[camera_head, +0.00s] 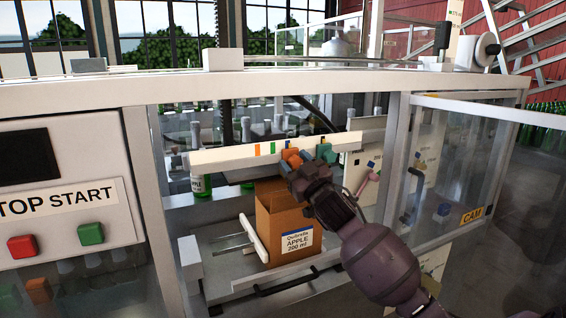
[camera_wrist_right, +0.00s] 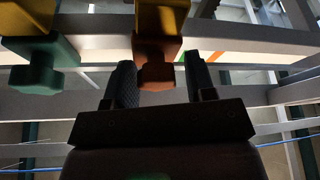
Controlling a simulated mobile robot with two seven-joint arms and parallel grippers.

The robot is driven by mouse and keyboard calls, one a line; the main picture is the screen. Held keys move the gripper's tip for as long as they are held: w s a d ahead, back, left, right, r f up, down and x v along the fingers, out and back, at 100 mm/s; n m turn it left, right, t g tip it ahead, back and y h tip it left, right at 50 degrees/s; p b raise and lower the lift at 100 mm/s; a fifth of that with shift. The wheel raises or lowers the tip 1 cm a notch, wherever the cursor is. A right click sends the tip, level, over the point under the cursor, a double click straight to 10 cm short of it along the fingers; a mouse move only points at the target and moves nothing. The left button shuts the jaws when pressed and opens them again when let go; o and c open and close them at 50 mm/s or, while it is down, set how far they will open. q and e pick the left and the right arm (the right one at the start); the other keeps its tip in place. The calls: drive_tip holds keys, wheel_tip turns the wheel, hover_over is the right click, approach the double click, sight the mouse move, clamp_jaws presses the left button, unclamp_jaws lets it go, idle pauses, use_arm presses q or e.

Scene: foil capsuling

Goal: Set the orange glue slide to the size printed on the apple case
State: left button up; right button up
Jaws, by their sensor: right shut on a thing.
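The orange glue slide (camera_head: 291,156) sits on the white rail (camera_head: 225,157) in the head view. It also shows in the wrist view (camera_wrist_right: 156,65) as an orange knob between my fingers. My right gripper (camera_head: 297,168) is shut on this knob, one finger on each side. The apple case (camera_head: 270,205) is an open brown carton below the rail; its label (camera_head: 297,240) reads "APPLE 200 ml". Coloured marks, orange and green among them, are on the rail left of the slide; any size text there is too small to read. My left gripper is out of view.
A teal slide (camera_head: 326,153) sits on the same rail, just right of the orange one. A green bottle (camera_head: 199,175) labelled APPLE stands behind the rail at left. A clear guard door (camera_head: 470,180) stands at right. Red (camera_head: 22,246) and green (camera_head: 90,234) buttons are at left.

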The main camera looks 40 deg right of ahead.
drive_tip(key=shift+r, duration=0.1)
drive_tip(key=o, duration=1)
drive_tip(key=v, duration=1)
drive_tip(key=shift+s+f+b, duration=0.25)
drive_tip(key=shift+s+b, duration=0.05)
drive_tip(key=shift+b, duration=0.15)
drive_tip(key=shift+a, duration=0.1)
